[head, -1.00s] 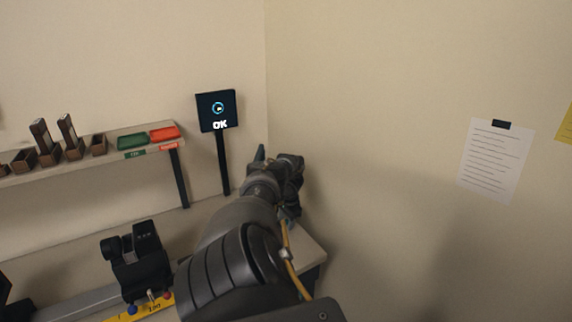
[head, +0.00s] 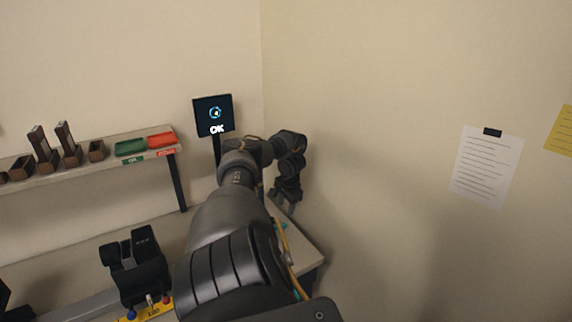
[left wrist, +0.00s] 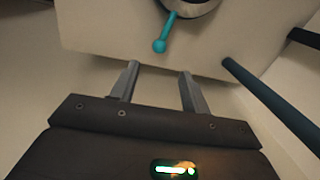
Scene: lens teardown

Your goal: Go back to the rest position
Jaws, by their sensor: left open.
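My left arm reaches in from the bottom middle of the head view. Its gripper (head: 282,203) hangs downward past the bench's right end, near the corner of the walls. In the left wrist view the two fingers (left wrist: 158,70) are apart, with nothing between them. Ahead of the fingertips in that view is a teal lever with a ball end (left wrist: 160,45), joined to a round grey part (left wrist: 192,6) on a pale surface. The fingers do not appear to touch it. My right gripper is not in view.
A shelf (head: 75,165) holds brown holders, a green tray (head: 130,147) and a red tray (head: 161,139). A screen (head: 213,115) reading OK stands behind my arm. A black device (head: 138,268) sits at lower left. Papers (head: 487,167) hang on the bare right wall.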

